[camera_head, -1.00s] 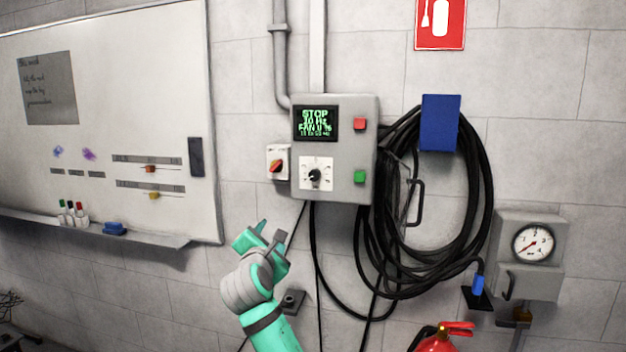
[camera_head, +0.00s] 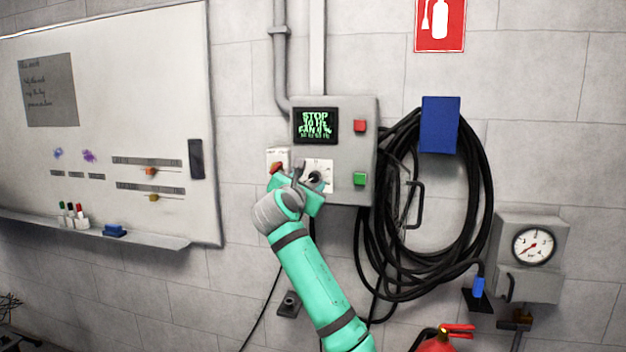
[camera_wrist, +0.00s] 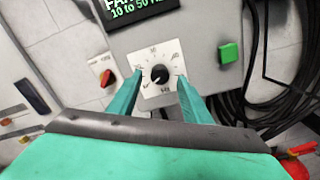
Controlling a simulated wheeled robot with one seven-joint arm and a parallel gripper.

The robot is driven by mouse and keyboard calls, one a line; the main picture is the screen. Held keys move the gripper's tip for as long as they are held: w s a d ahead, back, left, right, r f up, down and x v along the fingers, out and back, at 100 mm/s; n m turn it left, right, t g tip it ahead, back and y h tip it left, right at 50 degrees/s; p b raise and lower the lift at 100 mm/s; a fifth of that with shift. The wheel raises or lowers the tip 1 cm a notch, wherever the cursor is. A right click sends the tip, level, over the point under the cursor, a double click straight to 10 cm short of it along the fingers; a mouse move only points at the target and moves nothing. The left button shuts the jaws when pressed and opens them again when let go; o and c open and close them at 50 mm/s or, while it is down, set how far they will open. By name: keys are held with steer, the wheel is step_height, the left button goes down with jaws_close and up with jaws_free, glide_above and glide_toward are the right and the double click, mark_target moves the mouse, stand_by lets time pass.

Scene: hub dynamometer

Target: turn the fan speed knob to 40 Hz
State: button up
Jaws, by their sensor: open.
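The fan speed knob (camera_wrist: 159,74) is a black dial on a white scale plate (camera_wrist: 166,50) in the wrist view. In the head view the knob (camera_head: 315,178) is partly covered by my gripper. My gripper (camera_wrist: 159,84) is open, with one teal finger on each side of the knob; I cannot tell whether they touch it. The head view shows my gripper (camera_head: 312,184) in front of the lower part of the grey control box (camera_head: 348,111). The green display (camera_head: 316,125) reads STOP, with smaller lines about Hz and fan below.
A red button (camera_head: 359,126) and a green button (camera_head: 360,179) sit right of the display. A red-orange rotary switch (camera_wrist: 106,78) is left of the knob. Black hoses (camera_head: 484,190) hang at the right, under a blue box (camera_head: 440,124). A whiteboard (camera_head: 110,60) is at the left.

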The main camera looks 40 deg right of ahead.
mark_target(314, 177)
steer(key=shift+x, duration=1.85)
steer(key=c, duration=1.1)
